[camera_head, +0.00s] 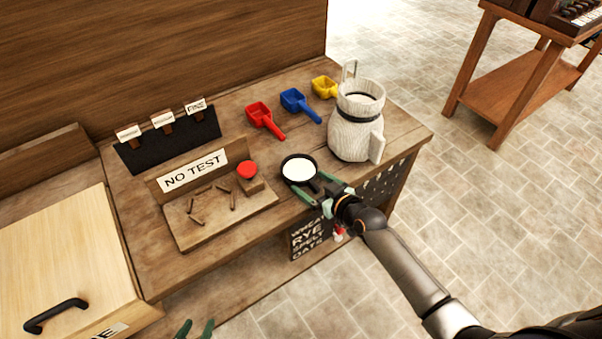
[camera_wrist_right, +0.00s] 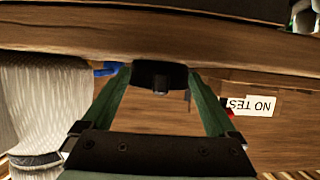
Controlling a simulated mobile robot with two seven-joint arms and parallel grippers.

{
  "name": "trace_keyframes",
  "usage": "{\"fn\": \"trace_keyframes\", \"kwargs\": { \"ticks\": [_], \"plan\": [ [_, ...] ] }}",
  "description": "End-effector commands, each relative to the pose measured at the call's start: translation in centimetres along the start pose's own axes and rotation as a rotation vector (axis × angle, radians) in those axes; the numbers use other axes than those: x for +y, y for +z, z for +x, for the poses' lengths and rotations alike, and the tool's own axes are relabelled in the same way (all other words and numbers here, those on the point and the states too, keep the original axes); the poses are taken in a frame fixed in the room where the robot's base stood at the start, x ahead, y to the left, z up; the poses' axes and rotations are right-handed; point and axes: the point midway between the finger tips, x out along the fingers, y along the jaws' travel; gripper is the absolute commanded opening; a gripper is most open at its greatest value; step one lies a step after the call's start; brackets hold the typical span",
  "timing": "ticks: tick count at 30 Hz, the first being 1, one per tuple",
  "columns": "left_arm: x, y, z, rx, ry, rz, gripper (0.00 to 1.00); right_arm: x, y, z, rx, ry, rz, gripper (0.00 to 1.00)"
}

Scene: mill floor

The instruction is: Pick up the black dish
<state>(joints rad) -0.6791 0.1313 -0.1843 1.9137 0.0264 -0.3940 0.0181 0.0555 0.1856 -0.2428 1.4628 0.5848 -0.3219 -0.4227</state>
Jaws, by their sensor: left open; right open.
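The black dish (camera_head: 285,178) is small and round with white contents, and stands on the wooden bench near its front edge. In the right wrist view the dish (camera_wrist_right: 160,70) shows edge-on as a dark shape between the fingertips of the gripper (camera_wrist_right: 160,85). I cannot tell whether the fingers touch it. My left gripper (camera_head: 198,327) is open and empty at the bottom edge of the head view, with only its fingertips showing.
A white ribbed jug (camera_head: 352,133) stands close right of the dish. Red (camera_head: 262,117), blue (camera_head: 297,102) and yellow (camera_head: 324,87) scoops lie behind. A wooden board (camera_head: 205,228) with sticks and a red-topped block (camera_head: 248,170) is left, by a "NO TEST" sign (camera_head: 193,172).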

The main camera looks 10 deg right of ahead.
Motion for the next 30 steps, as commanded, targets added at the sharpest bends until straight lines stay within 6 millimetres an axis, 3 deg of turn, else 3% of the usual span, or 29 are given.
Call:
{"fn": "trace_keyframes", "kwargs": {
  "ticks": [2, 24, 30],
  "plan": [
    [-0.01, -0.04, 0.01, 0.001, 0.0, 0.0, 0.5, 0.0, 0.02, -0.02, 0.0, 0.0, 0.0, 0.82],
    [-0.02, -0.08, 0.01, 0.002, 0.0, 0.0, 0.5, 0.02, 0.02, -0.03, 0.0, 0.0, 0.0, 0.0],
    [-0.02, -0.09, 0.01, 0.002, 0.0, 0.0, 0.5, 0.01, 0.02, -0.03, 0.0, 0.0, 0.0, 0.0]
  ]
}}
